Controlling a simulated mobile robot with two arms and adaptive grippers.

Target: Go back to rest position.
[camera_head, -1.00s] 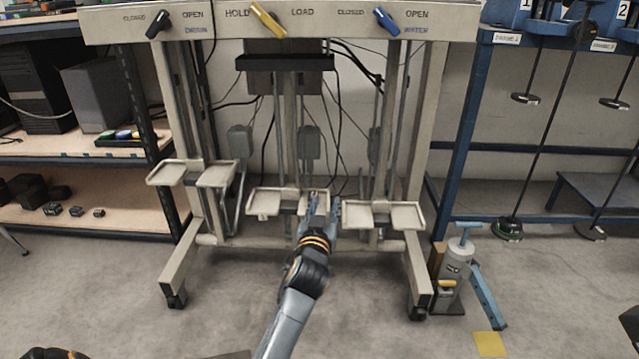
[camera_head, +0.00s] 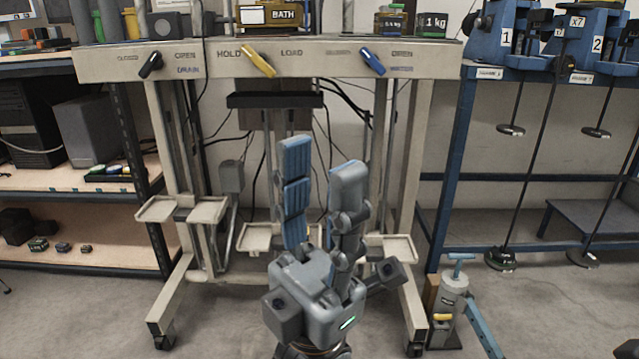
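My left gripper (camera_head: 322,152) stands upright in the middle of the head view, in front of the lever frame (camera_head: 215,60). Its two fingers are spread apart with nothing between them. It hides part of the middle and right trays. The black lever (camera_head: 151,64), the yellow lever (camera_head: 257,57) and the blue lever (camera_head: 373,62) sit on the frame's top beam, clear above the fingertips. My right gripper does not show.
A left tray (camera_head: 155,210) and a middle tray (camera_head: 256,238) are low on the frame. A shelf (camera_head: 75,180) stands left and a blue rack (camera_head: 455,160) right. A grey pump-like device (camera_head: 450,305) stands on the floor by the frame's right foot.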

